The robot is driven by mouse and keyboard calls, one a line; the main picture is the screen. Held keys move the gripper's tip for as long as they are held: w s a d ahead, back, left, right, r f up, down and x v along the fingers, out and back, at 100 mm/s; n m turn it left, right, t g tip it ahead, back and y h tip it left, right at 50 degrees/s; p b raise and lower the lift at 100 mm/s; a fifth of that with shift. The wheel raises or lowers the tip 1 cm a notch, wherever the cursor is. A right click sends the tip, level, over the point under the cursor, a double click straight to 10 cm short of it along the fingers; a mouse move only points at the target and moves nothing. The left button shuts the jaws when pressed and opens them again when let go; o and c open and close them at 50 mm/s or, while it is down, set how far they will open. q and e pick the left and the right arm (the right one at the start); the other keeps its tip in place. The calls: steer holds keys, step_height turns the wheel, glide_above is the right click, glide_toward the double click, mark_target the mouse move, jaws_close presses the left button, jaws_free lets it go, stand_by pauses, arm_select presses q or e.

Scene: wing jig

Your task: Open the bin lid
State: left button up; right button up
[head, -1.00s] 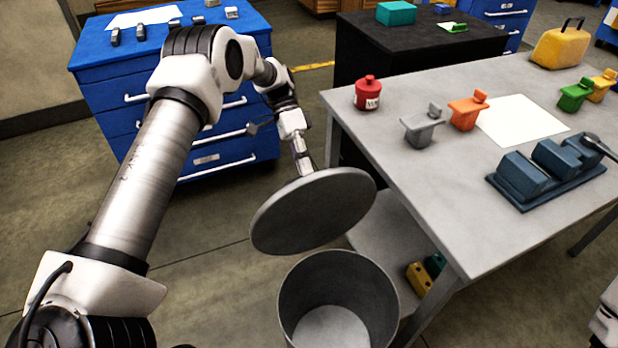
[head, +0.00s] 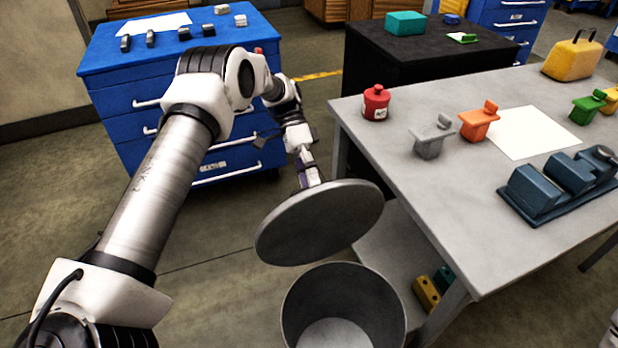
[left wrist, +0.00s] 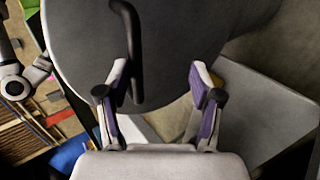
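The round grey bin lid (head: 320,222) is raised and tilted above the grey bin (head: 343,310), whose open mouth shows its inside. My left gripper (head: 308,178) is at the far side of the lid, its fingertips partly hidden behind the lid in the head view. In the left wrist view, the lid (left wrist: 185,35) fills the upper middle and carries a dark curved handle (left wrist: 134,60). The fingers of my left gripper (left wrist: 160,75) are spread apart. The handle lies close to the left finger; I cannot tell whether they touch. My right gripper is out of view.
A grey worktable (head: 400,185) with a lower shelf stands right of the bin, close to the lid. It holds a red canister (head: 375,104) and a blue fixture (head: 560,185). A blue drawer cabinet (head: 100,62) stands behind my left arm. Floor is clear left of the bin.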

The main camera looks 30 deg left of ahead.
arm_select(q)
steer(key=shift+a+f, duration=0.1)
steer(key=shift+f, duration=0.15)
